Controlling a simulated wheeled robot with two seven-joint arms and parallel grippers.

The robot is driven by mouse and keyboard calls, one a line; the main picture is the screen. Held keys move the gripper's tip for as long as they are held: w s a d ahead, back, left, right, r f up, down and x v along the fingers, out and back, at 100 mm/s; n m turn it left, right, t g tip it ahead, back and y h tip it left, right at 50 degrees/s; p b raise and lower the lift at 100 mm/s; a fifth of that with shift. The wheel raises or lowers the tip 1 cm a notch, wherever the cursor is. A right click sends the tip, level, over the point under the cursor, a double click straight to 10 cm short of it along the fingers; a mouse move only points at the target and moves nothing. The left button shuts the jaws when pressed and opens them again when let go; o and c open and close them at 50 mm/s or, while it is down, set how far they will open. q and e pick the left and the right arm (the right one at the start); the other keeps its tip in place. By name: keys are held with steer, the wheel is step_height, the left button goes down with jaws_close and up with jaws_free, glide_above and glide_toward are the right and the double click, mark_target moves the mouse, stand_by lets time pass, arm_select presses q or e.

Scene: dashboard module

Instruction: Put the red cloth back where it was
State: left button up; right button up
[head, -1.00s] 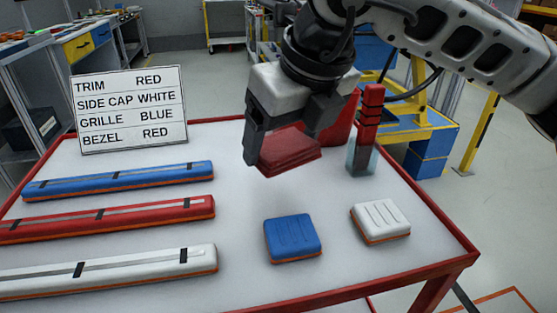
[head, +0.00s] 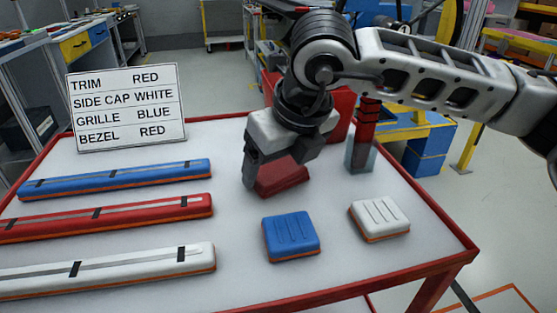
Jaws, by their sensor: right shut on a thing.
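The fingers and wrist hide the cloth's far part. The cloth is low, at or just above the table; I cannot tell if it touches. My left gripper is not in view.
A blue block (head: 290,236) and a white block (head: 379,218) lie in front. Blue (head: 120,179), red (head: 110,216) and white (head: 120,270) bars lie left. A clear holder (head: 361,155) with red pieces stands right of the cloth. A sign (head: 127,107) stands at back left.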

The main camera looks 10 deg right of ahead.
steer(key=shift+f, duration=0.1)
steer(key=o, duration=0.9)
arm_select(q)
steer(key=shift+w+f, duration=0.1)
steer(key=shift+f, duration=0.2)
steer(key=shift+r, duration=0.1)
arm_select(e)
steer(key=shift+r+p, duration=0.3)
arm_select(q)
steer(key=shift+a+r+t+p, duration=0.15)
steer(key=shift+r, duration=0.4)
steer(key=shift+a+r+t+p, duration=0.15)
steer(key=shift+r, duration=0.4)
arm_select(e)
steer(key=v, duration=1.1)
steer(key=shift+s+r, duration=0.2)
steer(key=shift+r, duration=0.2)
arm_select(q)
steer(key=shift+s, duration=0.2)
